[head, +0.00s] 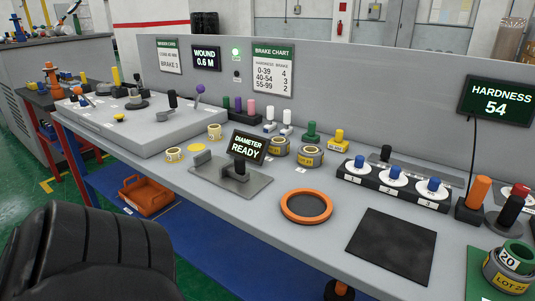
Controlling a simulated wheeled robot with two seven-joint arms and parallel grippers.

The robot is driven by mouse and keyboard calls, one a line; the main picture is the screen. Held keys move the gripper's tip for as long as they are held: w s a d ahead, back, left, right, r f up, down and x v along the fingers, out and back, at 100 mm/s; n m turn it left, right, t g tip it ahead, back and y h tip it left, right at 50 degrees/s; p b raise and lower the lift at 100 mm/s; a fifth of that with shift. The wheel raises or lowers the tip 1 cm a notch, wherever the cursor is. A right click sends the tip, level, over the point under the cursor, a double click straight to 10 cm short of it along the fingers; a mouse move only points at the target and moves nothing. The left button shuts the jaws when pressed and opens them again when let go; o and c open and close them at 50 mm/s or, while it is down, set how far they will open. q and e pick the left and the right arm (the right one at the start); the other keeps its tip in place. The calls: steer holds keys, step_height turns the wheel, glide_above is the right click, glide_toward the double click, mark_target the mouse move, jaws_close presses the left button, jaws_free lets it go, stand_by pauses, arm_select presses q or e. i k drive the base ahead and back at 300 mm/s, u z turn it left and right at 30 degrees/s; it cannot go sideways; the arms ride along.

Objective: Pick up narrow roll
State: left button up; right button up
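Several wrapped rolls stand on the grey bench. Two small cream rolls with yellow markings, a left one (175,155) and a right one (214,131), sit left of the middle. Two larger grey rolls with yellow labels, a left one (279,147) and a right one (309,156), sit beside the diameter gauge (239,171). Its screen (249,147) reads "DIAMETER READY". I cannot tell for certain which roll is the narrow one. Neither of my grippers can be made out in this view.
An orange-rimmed round tray (306,221) and a black mat (392,245) lie on the bench front. A numbered rack (393,188) with blue knobs stands behind. A screen (496,104) reads "HARDNESS 54". A green-and-grey roll (511,266) is at far right.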

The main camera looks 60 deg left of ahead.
mark_target(309, 155)
steer(key=u, duration=2.35)
